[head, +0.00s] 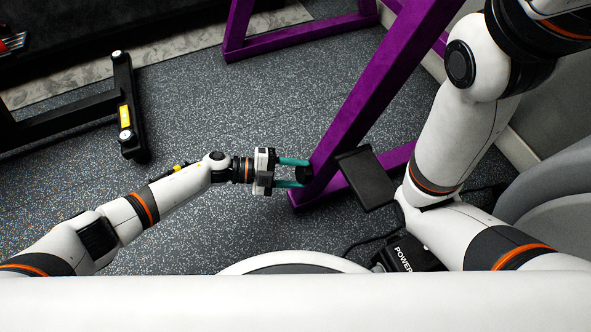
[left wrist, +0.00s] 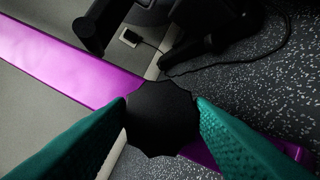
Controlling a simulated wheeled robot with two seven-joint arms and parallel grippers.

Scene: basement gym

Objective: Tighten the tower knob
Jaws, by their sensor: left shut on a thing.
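The tower knob is black with a scalloped rim; it shows in the head view (head: 304,174) and large in the left wrist view (left wrist: 162,118). It sits at the side of a purple upright (head: 347,112) near its foot. My left gripper (head: 300,173) has its teal fingers on either side of the knob and is shut on it. In the left wrist view the fingertips touch the knob's left and right edges, and the knob hides the upright behind it. My right gripper is not in view.
A flat black plate (head: 367,178) stands just right of the upright. A black machine marked POWER (head: 410,253) and a cable are lower right. A black frame foot (head: 128,110) stands at the left. Speckled grey floor (head: 200,120) is clear between.

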